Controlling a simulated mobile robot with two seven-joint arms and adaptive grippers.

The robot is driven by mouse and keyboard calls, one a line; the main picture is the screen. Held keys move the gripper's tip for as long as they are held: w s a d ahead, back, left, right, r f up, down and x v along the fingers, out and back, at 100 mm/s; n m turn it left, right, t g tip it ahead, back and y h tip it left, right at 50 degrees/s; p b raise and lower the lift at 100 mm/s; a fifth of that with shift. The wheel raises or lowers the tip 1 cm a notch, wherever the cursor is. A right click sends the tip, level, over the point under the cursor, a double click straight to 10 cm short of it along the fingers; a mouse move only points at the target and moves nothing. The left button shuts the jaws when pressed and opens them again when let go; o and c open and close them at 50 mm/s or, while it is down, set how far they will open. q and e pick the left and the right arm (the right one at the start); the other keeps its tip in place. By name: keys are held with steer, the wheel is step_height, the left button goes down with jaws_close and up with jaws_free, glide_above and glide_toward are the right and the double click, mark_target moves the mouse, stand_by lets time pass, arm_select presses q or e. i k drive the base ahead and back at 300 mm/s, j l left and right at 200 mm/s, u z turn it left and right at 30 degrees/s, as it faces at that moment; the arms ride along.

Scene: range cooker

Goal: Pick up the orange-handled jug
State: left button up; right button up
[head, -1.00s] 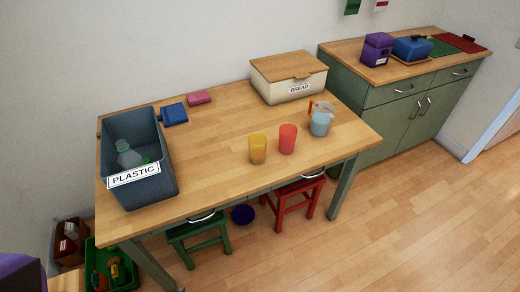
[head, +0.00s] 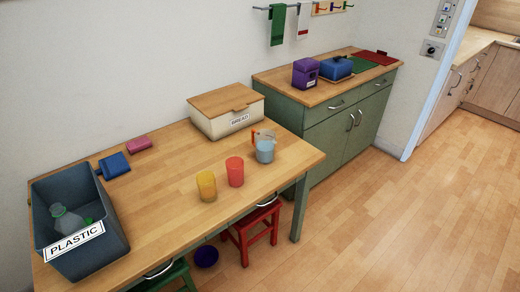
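The orange-handled jug (head: 265,150) stands upright on the wooden table, toward its right end. Its body is clear with pale blue contents, and its orange handle is on the upper left side. It stands in front of the bread box and to the right of the red cup. Neither of my grippers shows in the head view.
A red cup (head: 235,172) and a yellow cup (head: 207,186) stand left of the jug. The bread box (head: 226,112) is behind it. A grey PLASTIC bin (head: 80,256) is at the table's left. A red stool (head: 254,232) stands below; open floor (head: 390,220) lies right.

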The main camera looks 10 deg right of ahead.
mark_target(265, 139)
steer(key=i+l, duration=0.3)
steer(key=i+l+u, duration=0.2)
steer(key=u, duration=0.25)
steer(key=i+l+u, duration=0.1)
steer(key=l+u, duration=0.3)
